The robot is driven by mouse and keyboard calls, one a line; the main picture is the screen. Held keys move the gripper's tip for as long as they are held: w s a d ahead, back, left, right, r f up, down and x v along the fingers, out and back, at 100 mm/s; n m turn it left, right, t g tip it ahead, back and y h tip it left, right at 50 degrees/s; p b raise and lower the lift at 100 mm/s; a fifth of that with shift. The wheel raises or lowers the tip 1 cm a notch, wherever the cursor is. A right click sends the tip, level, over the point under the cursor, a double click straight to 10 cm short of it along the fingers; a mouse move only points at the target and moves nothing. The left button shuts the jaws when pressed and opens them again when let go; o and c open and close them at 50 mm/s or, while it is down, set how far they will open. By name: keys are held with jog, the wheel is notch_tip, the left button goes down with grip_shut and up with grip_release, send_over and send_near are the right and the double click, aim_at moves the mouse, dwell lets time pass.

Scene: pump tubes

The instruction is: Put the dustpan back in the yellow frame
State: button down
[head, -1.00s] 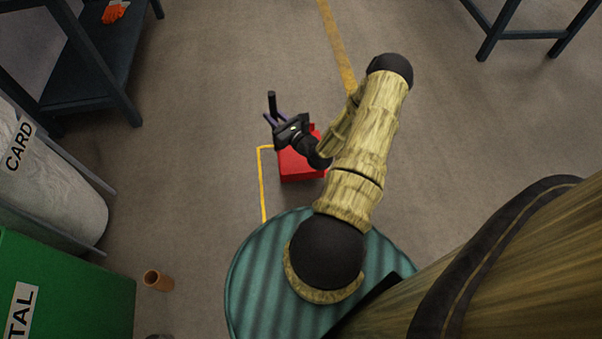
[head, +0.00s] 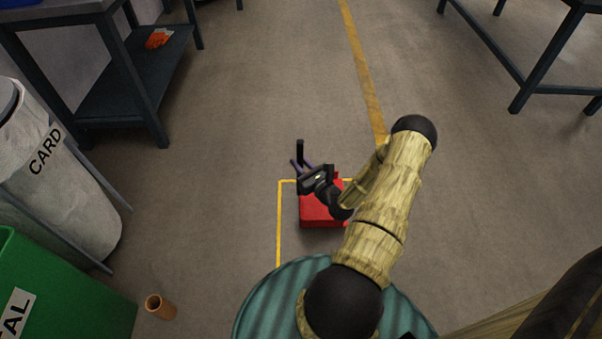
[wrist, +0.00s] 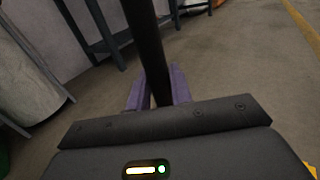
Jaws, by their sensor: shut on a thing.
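The red dustpan (head: 318,212) is below my gripper in the head view, partly hidden by my arm. It appears inside the yellow frame (head: 279,225), near its upper left corner; I cannot tell whether it touches the floor. My gripper (head: 298,163) has purple fingers, shut on a black upright handle (head: 300,152). In the wrist view the handle (wrist: 149,50) rises, slightly tilted, between the two fingers (wrist: 158,90). The handle's join to the red pan is hidden. The frame's right and near sides are hidden by my arm and body.
A grey CARD bin (head: 60,190) and a green bin (head: 60,295) stand at the left. A brown cylinder (head: 160,306) is on the floor beside the green bin. Dark workbenches stand at upper left (head: 130,85) and upper right (head: 520,85). The middle floor is clear.

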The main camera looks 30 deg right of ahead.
notch_tip(320, 180, down, 4)
jog(key=b, duration=0.2)
jog(key=shift+r+b, duration=0.2)
jog(key=shift+b, duration=0.1)
jog(key=c, duration=1.3)
grip_release()
jog(key=shift+f, duration=0.1)
jog(key=shift+o, duration=0.2)
